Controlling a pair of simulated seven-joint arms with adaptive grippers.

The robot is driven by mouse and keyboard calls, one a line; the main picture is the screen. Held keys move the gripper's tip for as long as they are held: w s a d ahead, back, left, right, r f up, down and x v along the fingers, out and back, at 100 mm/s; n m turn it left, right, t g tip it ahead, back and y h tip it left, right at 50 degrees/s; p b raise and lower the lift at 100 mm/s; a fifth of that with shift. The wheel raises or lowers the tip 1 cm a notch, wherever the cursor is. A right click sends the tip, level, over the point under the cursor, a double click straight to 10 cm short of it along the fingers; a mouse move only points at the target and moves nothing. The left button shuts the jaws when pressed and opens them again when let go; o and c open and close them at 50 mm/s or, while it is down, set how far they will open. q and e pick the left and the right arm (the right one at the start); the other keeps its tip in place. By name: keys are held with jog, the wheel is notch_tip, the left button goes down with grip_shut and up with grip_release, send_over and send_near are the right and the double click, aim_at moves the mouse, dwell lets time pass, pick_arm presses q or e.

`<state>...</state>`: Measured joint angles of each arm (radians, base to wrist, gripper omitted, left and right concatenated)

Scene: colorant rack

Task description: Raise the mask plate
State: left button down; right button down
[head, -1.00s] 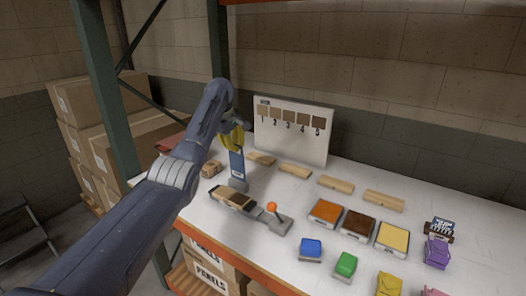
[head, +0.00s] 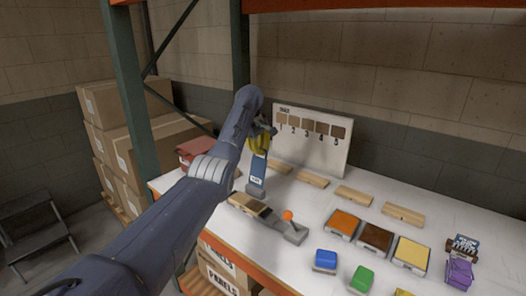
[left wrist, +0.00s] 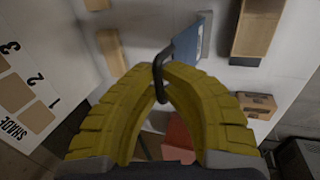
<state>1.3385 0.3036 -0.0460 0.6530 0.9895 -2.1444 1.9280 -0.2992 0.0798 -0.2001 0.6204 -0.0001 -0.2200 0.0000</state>
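The mask plate appears to be the upright blue plate (head: 258,173) with a small label, at the left of the table in the head view. It also shows in the left wrist view (left wrist: 187,48), with a dark loop handle (left wrist: 160,75) on it. My left gripper (head: 262,143) has yellow fingers and is just above the plate. In the left wrist view its fingertips (left wrist: 161,82) close around the handle. The plate's lower end is at a grey base; whether it touches is unclear. My right gripper is not in view.
A grey device (head: 285,230) with an orange knob (head: 287,215) and a wood piece (head: 249,204) lies in front of the plate. A numbered shade board (head: 310,150) stands behind. Wooden bars (head: 354,195) and coloured blocks (head: 326,259) lie to the right. A green rack post (head: 124,90) stands left.

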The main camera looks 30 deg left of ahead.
pick_arm(q)
jog(key=shift+w+r, duration=0.15)
jog(key=shift+r, duration=0.25)
jog(key=c, duration=1.5)
grip_release()
jog(key=shift+d+f, duration=0.1)
jog(key=shift+f, duration=0.15)
jog(key=v, duration=1.2)
